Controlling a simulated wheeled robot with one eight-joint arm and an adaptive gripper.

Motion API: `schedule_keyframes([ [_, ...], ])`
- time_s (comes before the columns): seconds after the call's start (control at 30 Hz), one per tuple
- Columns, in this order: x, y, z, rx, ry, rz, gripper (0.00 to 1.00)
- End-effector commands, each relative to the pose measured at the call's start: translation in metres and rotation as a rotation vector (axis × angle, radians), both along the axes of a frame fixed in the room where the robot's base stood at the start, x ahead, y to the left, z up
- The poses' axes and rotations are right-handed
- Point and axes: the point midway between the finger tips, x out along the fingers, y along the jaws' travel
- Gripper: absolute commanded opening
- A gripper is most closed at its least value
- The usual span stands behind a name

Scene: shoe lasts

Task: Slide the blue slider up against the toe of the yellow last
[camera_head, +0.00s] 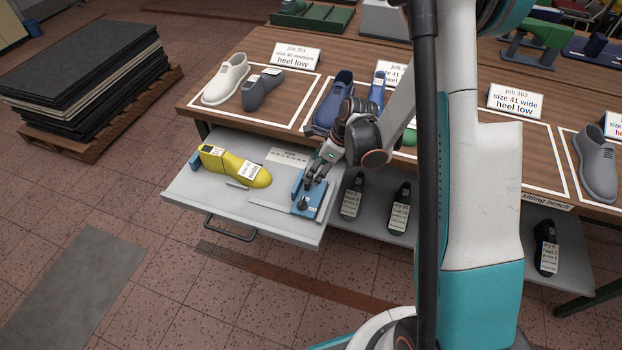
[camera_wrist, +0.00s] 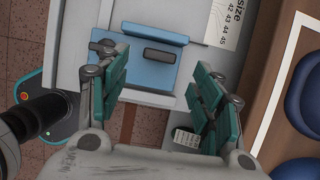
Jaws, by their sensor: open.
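The yellow last (camera_head: 228,167) lies on the pulled-out grey drawer (camera_head: 200,200) in the head view, its toe pointing right. The blue slider (camera_head: 310,206) is at the drawer's right end, apart from the toe, with a clear gap between them. In the wrist view the slider (camera_wrist: 140,72) shows a raised blue wall and a dark bar on its plate. My gripper (camera_head: 315,180) is open over the slider and partly covers it. In the wrist view its two green-padded fingers (camera_wrist: 162,62) are spread, with the dark bar in line with the gap. Contact cannot be told.
A blue block (camera_head: 194,160) stands at the heel end. The bench top (camera_head: 190,105) with shoes and cards rises behind the drawer. Dark lasts (camera_head: 352,196) stand on the shelf to the right.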

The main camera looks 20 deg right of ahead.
Motion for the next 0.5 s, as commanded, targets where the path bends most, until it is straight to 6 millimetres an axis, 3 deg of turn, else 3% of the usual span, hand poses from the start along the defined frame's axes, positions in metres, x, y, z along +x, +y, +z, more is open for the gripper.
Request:
schedule_keyframes([
  [0.2,0.009,0.012,-0.037,0.000,0.000,0.001,0.60],
  [0.5,0.013,0.018,-0.055,-0.001,-0.001,0.000,0.60],
])
